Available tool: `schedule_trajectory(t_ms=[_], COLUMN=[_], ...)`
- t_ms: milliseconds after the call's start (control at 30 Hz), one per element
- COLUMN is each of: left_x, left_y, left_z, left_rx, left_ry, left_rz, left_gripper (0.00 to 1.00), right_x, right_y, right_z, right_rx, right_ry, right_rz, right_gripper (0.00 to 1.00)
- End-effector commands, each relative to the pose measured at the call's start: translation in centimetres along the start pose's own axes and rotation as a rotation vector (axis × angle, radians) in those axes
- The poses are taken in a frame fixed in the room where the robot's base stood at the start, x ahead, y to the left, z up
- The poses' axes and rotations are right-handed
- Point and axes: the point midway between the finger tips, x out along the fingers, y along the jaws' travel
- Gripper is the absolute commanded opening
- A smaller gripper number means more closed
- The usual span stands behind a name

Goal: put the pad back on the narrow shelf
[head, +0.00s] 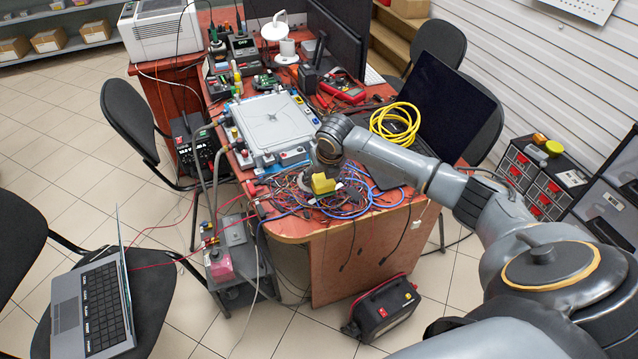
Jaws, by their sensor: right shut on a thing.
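My right arm reaches in from the right over the near end of the red-brown table (290,226). My right gripper (324,172) points down above the tangle of cables there and is seen mostly from behind. It is shut on a small yellow block (323,184), which looks like the pad. The fingertips are small and partly hidden by the wrist. I cannot tell whether the block touches the cables below. My left gripper is not in view. A shelf (75,43) with cardboard boxes is at the top left; I cannot tell whether it is the narrow shelf.
A grey case (272,122), a yellow hose coil (395,122) and a dark laptop (450,105) crowd the table. Chairs (135,115) stand around it. A black battery box (383,308) is on the floor in front. A drawer cabinet (540,175) is at right. Tiled floor is open at left.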

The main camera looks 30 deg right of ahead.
Motion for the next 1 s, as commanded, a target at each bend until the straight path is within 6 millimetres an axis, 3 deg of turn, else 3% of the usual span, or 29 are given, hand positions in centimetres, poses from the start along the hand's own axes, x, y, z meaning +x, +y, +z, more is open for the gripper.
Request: schedule_trajectory(t_ms=[267,467,867,900,1000], left_x=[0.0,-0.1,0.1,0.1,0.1], left_y=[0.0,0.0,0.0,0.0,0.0], left_z=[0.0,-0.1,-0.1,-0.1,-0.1], left_rx=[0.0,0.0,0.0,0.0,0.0], left_ry=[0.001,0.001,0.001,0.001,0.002], left_rz=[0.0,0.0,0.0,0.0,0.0], left_gripper=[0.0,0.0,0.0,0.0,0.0], right_x=[2.5,4.9,5.5,5.5,5.5], right_y=[-0.1,-0.1,-0.2,-0.2,-0.2], right_z=[0.8,-0.3,-0.5,-0.6,-0.6], right_rx=[0.0,0.0,0.0,0.0,0.0], right_ry=[0.0,0.001,-0.001,0.0,0.0], right_rz=[0.0,0.0,-0.001,-0.001,-0.001], right_gripper=[0.26,0.26,0.26,0.58,0.78])
